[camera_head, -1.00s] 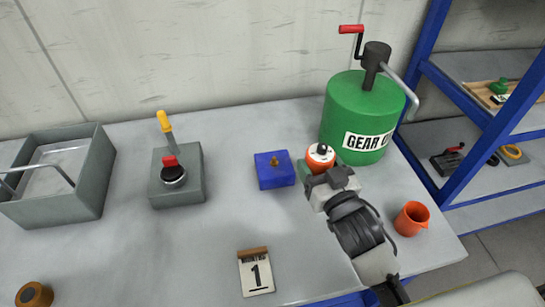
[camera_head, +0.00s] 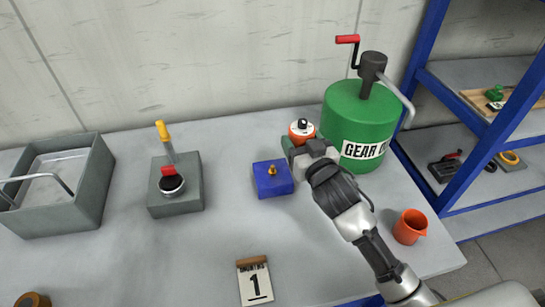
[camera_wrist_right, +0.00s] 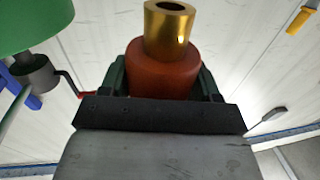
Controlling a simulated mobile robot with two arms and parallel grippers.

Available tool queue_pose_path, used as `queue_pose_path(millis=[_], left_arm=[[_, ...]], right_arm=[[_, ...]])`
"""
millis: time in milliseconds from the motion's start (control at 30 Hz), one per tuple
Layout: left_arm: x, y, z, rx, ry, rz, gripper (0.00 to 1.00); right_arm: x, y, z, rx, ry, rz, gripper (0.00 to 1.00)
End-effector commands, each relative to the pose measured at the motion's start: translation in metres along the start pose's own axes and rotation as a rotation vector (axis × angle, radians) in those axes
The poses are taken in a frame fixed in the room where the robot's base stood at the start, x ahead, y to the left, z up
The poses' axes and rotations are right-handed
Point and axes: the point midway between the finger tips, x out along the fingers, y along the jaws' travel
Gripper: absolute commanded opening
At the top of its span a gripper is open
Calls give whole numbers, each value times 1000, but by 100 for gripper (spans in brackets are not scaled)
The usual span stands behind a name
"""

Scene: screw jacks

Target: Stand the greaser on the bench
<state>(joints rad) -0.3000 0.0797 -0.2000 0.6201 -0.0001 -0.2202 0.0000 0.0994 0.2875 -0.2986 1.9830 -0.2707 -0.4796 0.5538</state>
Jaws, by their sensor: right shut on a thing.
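The greaser (camera_head: 301,128) has an orange-red body with a white and black top in the head view. In the right wrist view its orange-red body (camera_wrist_right: 162,70) and a gold cylindrical end (camera_wrist_right: 168,28) show. My right gripper (camera_head: 302,145) is shut around the body, between the blue block and the green drum, over the back part of the grey bench (camera_head: 200,250). The arm hides the greaser's lower part, so I cannot tell whether it touches the bench. My left gripper is not in view.
The green gear oil drum (camera_head: 352,118) stands close right of my gripper. A blue block (camera_head: 268,186) with a brass fitting is close left.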

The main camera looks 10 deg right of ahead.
Motion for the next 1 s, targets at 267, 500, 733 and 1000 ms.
queue_pose_path(millis=[267,500,733,1000], left_arm=[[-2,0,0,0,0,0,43],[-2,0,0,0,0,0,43],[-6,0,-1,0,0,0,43],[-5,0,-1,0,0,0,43]], right_arm=[[46,-38,34,4,1,-2,26],[58,-47,50,1,1,0,26],[58,-47,77,2,1,-1,26],[58,-47,80,0,3,-2,26]])
